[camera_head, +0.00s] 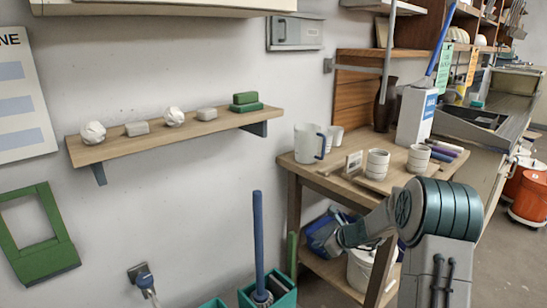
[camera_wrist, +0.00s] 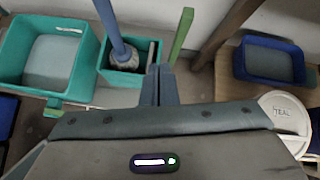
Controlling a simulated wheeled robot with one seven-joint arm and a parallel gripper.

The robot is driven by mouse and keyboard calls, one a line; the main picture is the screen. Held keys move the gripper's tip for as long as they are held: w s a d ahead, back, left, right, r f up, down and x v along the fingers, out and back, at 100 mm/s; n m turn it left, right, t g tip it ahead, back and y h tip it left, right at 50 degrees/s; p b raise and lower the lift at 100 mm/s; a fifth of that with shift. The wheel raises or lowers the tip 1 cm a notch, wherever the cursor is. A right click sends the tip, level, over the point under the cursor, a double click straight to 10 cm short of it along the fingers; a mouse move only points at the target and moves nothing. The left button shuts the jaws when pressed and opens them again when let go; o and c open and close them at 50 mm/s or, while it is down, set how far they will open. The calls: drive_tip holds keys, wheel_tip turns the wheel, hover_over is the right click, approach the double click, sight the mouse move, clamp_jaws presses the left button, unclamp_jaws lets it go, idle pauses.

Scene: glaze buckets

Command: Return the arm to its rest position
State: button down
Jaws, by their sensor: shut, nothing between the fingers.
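My gripper (camera_wrist: 160,72) shows in the wrist view with its two dark fingers together and nothing between them. It points over the floor area, close to a teal bin (camera_wrist: 125,78) that holds a blue-handled tool. In the head view my arm (camera_head: 437,208) reaches left from the lower right, in front of the wooden table (camera_head: 292,178). My fingers cannot be made out in the head view.
A larger teal tub (camera_wrist: 98,45), a green upright (camera_wrist: 182,35), a blue tray (camera_wrist: 270,60) and a lidded bucket marked TEAL (camera_wrist: 286,112) surround my gripper. Mugs (camera_head: 309,144) stand on the table. A wall shelf (camera_head: 150,138) and orange buckets (camera_head: 529,195) are farther off.

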drive_tip(key=s+a+r+n+g+h+p, duration=0.1)
drive_tip(key=s+a+r+n+g+p, duration=0.15)
drive_tip(key=s+r+n, duration=0.55)
drive_tip(key=s+a+r+n+g+h+p, duration=0.1)
drive_tip(key=s+a+r+n+p, duration=0.3)
drive_tip(key=s+r, duration=0.55)
drive_tip(key=s+d+r+n+h+p, duration=0.1)
drive_tip(key=s+r+n+h+p, duration=0.1)
drive_tip(key=s+n, duration=0.4)
drive_tip(key=s+d+r+n+h+p, duration=0.2)
drive_tip(key=s+r+n, duration=0.3)
drive_tip(key=s, duration=0.9)
drive_tip(key=shift+d+r+n+g, duration=0.2)
drive_tip(key=shift+d+n+g, duration=0.15)
drive_tip(key=shift+n, duration=0.45)
drive_tip(key=c, duration=1.7)
unclamp_jaws()
drive_tip(key=shift+s+d+h, duration=0.1)
drive_tip(key=shift+s+h, duration=0.15)
drive_tip(key=shift+h, duration=0.05)
drive_tip(key=o, duration=0.5)
drive_tip(key=shift+c, duration=1)
drive_tip(key=shift+d, duration=0.15)
